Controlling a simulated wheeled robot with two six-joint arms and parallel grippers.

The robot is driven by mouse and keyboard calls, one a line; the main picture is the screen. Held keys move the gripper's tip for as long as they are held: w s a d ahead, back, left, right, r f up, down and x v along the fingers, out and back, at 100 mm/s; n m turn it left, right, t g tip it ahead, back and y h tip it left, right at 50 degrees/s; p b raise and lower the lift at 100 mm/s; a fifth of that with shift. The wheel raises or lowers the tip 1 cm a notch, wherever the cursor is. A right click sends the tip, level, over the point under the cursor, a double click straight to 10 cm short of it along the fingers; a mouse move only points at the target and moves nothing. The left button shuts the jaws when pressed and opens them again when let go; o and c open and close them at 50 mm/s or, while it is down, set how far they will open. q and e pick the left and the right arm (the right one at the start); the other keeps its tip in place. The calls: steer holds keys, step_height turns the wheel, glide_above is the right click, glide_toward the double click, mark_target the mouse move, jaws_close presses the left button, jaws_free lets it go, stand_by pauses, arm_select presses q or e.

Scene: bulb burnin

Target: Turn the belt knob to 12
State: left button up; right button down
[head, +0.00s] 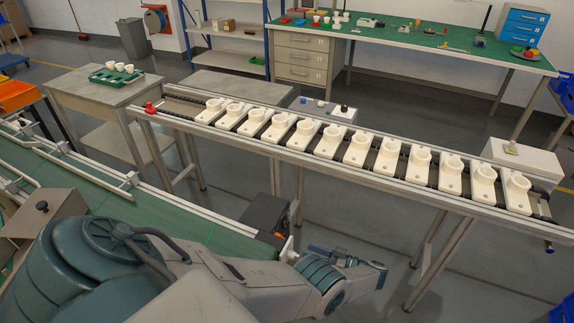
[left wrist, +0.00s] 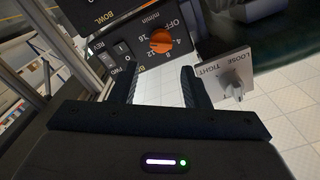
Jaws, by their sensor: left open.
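The belt knob (left wrist: 161,41) is orange and round, on a dark panel with OFF, 4, 8, 12, 16 and m/min printed around it. I cannot tell surely which mark it points to. In the head view the knob (head: 279,235) is a small orange spot on the dark control box (head: 262,214) at the conveyor's end. My left gripper (left wrist: 158,72) is open and empty. In the left wrist view the knob appears between and beyond its fingertips, apparently not touched. In the head view my left gripper (head: 318,250) is just right of the box. My right gripper is not in view.
A FWD/REV switch (left wrist: 122,52) sits left of the knob. A plate marked LOOSE and TIGHT (left wrist: 220,72), with a grey knob, stands close to the right finger. The green belt (head: 160,212) lies left; a rack of white holders (head: 360,150) runs behind.

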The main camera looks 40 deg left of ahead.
arm_select(q)
steer(key=p+x, duration=0.3)
steer(key=x, duration=0.7)
steer(key=shift+a, duration=0.15)
steer(key=shift+c, duration=0.4)
steer(key=c, duration=0.6)
